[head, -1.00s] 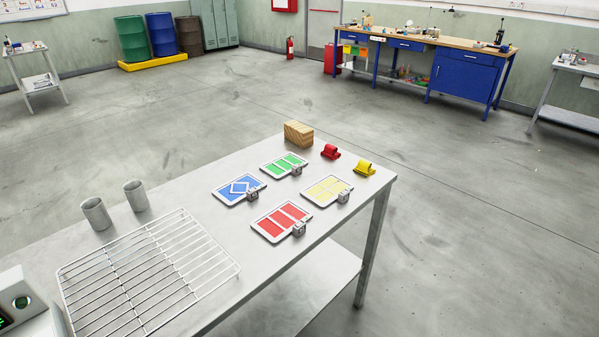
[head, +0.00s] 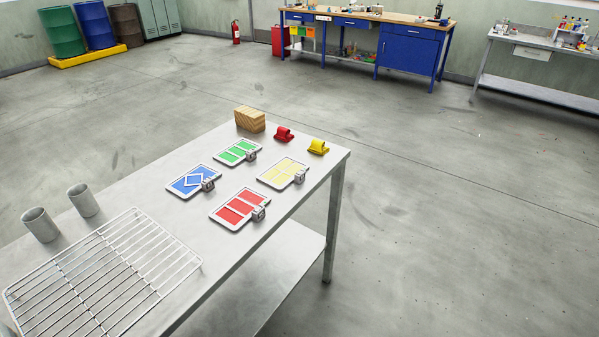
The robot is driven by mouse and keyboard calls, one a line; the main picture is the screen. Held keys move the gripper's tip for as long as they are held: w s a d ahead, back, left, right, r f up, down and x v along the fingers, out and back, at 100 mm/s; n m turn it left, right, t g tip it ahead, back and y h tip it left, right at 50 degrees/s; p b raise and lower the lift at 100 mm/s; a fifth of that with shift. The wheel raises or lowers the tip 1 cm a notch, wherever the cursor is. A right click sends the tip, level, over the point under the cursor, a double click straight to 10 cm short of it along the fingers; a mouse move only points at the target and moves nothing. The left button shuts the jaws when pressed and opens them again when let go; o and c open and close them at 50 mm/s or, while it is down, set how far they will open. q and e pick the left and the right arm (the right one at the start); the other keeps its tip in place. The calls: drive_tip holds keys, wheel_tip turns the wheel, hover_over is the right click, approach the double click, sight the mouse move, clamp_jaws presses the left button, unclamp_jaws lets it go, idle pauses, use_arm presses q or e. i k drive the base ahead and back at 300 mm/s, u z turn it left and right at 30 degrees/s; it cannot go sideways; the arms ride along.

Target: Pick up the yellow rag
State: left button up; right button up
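The yellow rag (head: 318,147) is a small rolled or folded piece on the grey metal table (head: 225,262), close to the table's far right corner. A similar red rag (head: 284,134) lies just left of it. Nothing covers the yellow rag. Neither of my grippers shows in the head view.
Blue (head: 193,181), green (head: 237,151), yellow (head: 283,172) and red (head: 240,208) panels, each with a small metal block, lie near the rags. A wooden block (head: 250,119), two grey cups (head: 40,225) and a wire rack (head: 100,275) share the table. Floor right of the table is clear.

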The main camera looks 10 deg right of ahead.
sight(317, 146)
drive_tip(key=z, duration=1.45)
drive_tip(key=i, duration=0.95)
